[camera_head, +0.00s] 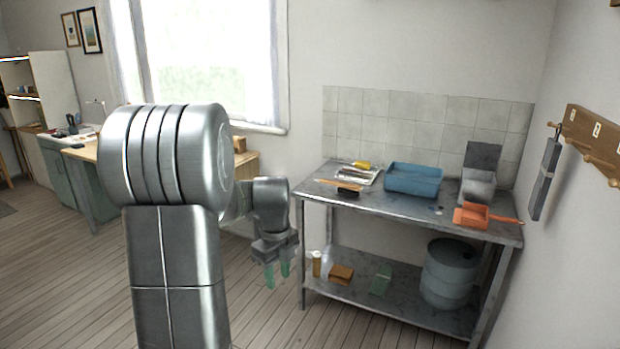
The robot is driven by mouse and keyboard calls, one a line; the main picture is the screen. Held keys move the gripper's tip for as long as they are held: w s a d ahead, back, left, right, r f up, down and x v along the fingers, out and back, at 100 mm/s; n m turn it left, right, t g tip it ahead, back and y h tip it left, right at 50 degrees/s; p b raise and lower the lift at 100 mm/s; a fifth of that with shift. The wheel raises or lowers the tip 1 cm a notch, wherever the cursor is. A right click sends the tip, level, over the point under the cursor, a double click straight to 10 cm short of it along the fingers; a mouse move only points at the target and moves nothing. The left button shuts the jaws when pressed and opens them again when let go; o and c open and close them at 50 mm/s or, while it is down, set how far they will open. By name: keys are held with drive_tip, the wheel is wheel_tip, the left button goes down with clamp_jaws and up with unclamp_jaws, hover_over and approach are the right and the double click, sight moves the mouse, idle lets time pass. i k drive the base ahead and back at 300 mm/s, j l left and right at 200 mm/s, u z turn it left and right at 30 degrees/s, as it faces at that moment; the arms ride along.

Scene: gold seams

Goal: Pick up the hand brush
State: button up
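What looks like the hand brush (343,186), with a thin orange-brown handle and a short dark bristle block, lies at the left front of the metal table's top (405,205). Its handle points left. My gripper (277,273) hangs in front and to the left of the table, lower than the tabletop. Its two green-tipped fingers point down and stand apart, with nothing between them. It is clear of the brush.
On the tabletop are a blue bin (413,180), a tray with a yellow item (362,166), a grey metal object (479,185) and an orange dustpan (472,216). The lower shelf holds a grey drum (449,275) and small items. Pegs (597,140) jut from the right wall.

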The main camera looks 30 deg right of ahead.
sight(344, 188)
drive_tip(key=i+l, duration=0.15)
drive_tip(key=l, duration=0.2)
drive_tip(key=i+l+u, duration=0.2)
drive_tip(key=i+l, duration=0.15)
drive_tip(key=l, duration=0.3)
drive_tip(key=i+l, duration=0.15)
drive_tip(key=l, duration=0.2)
drive_tip(key=i+l+u, duration=0.1)
drive_tip(key=l, duration=0.25)
drive_tip(key=i+l, duration=0.15)
drive_tip(key=l, duration=0.2)
drive_tip(key=i+l, duration=0.15)
drive_tip(key=l, duration=0.25)
drive_tip(key=i+l, duration=0.15)
drive_tip(key=l, duration=0.25)
drive_tip(key=i+l, duration=0.15)
drive_tip(key=l, duration=0.25)
drive_tip(key=i+l, duration=0.15)
drive_tip(key=l, duration=0.25)
drive_tip(key=u, duration=0.05)
